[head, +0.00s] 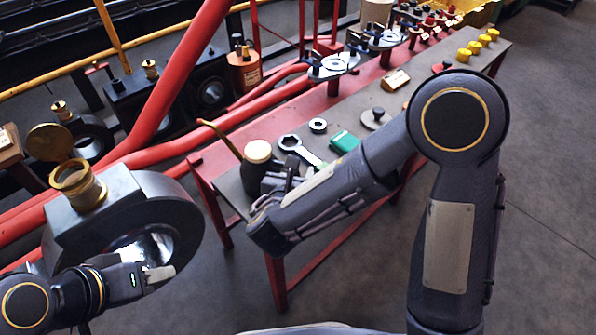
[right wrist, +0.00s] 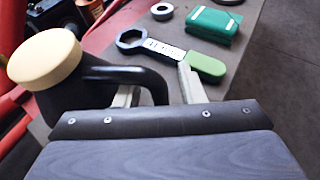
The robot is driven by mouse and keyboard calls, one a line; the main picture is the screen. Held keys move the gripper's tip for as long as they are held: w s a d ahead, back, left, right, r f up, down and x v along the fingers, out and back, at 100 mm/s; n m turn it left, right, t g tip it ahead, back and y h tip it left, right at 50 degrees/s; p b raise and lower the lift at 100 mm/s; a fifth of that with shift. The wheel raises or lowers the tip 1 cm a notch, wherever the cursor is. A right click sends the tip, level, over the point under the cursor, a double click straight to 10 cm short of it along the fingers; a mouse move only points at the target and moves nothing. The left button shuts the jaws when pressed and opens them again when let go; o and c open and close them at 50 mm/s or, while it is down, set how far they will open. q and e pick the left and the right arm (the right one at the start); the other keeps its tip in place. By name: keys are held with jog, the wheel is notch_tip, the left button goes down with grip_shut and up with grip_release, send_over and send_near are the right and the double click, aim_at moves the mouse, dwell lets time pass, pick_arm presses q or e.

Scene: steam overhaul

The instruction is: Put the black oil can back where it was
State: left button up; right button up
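The black oil can (head: 256,172) stands on the near end of the red-framed bench, with a cream cap and a thin brass spout leaning up to the left. In the right wrist view its cap and black handle (right wrist: 150,78) show at the left. My right gripper (right wrist: 158,92) is at the can, its two pale fingers apart with the handle between them and a visible gap beside it. In the head view my right forearm hides part of this. My left gripper (head: 160,274) is at the lower left, in front of the large dark ring housing; its finger gap is unclear.
On the bench (head: 372,98), a wrench (head: 301,150) with a green grip, a green packet (head: 344,142) and a metal ring (head: 318,126) lie just beyond the can. Brass-topped machinery (head: 78,186) and red pipes stand at left. Open floor lies to the right.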

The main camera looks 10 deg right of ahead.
jog(key=p+v, duration=0.2)
jog(key=v, duration=1)
jog(key=s+d+f+m+g+h, duration=0.1)
jog(key=s+d+m+g, duration=0.35)
jog(key=d+m, duration=0.45)
jog(key=s+d+m+g, duration=0.3)
jog(key=d+m+g, duration=0.35)
jog(key=d, duration=0.45)
jog(key=s+a+r+m+t+y, duration=0.1)
jog(key=m+y, duration=0.3)
jog(key=m, duration=0.5)
jog(key=s+r+m+t+y, duration=0.2)
jog(key=s+r+m+y, duration=0.1)
jog(key=m, duration=0.6)
jog(key=shift+s+a+t+y, duration=0.4)
jog(key=shift+s+y, duration=0.1)
jog(key=shift+y, duration=0.6)
jog(key=shift+p, duration=0.3)
